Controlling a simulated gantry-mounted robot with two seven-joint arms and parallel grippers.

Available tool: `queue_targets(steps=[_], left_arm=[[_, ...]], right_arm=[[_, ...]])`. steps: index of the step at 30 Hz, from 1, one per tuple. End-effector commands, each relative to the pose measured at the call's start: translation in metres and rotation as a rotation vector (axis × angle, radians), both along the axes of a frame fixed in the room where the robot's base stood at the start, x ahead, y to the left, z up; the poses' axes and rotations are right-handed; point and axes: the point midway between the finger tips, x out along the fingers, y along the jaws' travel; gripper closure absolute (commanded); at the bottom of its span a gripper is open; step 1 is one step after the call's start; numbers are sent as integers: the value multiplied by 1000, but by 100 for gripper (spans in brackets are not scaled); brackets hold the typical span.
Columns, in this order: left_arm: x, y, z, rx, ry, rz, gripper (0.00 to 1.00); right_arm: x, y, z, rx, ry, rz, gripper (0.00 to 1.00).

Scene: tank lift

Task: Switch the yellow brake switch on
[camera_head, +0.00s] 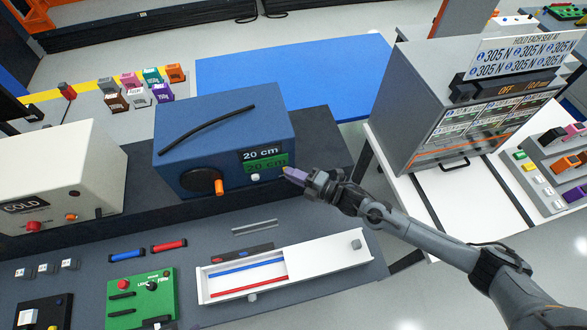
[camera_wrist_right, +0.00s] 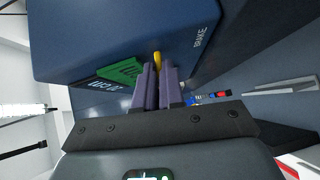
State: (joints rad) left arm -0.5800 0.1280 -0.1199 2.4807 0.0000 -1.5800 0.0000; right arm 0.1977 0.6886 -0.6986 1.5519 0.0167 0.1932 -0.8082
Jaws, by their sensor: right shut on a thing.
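The blue box (camera_head: 225,130) stands on a dark bench, with a "20 cm" display (camera_head: 262,155) and a green readout on its front. The yellow brake switch (camera_wrist_right: 157,58) sticks out of that face beside the BRAKE label, in the right wrist view. My right gripper (camera_head: 288,174) is at the right end of the front face. Its purple fingers, also in the right wrist view (camera_wrist_right: 159,82), are shut on the yellow switch, one on each side. The fingers hide most of the switch, so its position is unclear. My left gripper is out of view.
An orange-handled crank (camera_head: 218,187) sits on the box front, left of my gripper. A white tray (camera_head: 325,263) with blue and red rods lies in front. A cream COLD box (camera_head: 62,175) stands at left. A grey cabinet (camera_head: 425,100) stands at right.

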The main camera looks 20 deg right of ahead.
Motion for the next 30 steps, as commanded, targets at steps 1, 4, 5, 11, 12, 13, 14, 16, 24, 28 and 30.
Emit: queue_targets(steps=[1,4,5,11,12,13,14,16,24,28,30], left_arm=[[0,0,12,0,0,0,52],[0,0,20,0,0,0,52],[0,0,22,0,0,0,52],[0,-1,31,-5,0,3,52],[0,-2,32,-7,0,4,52],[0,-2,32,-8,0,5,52],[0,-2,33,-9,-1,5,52],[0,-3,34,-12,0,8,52],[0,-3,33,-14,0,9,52],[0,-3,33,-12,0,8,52],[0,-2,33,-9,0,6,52]], right_arm=[[1,-1,8,4,29,-1,100],[1,-1,9,14,89,-1,100],[2,-1,10,16,105,-1,100],[3,0,11,29,179,0,100],[3,0,11,30,188,0,100],[3,0,10,31,193,0,100],[3,0,10,32,199,0,100],[3,0,10,33,208,1,100],[3,0,9,35,214,0,100],[3,0,9,34,213,0,100],[3,0,9,34,213,0,81]])
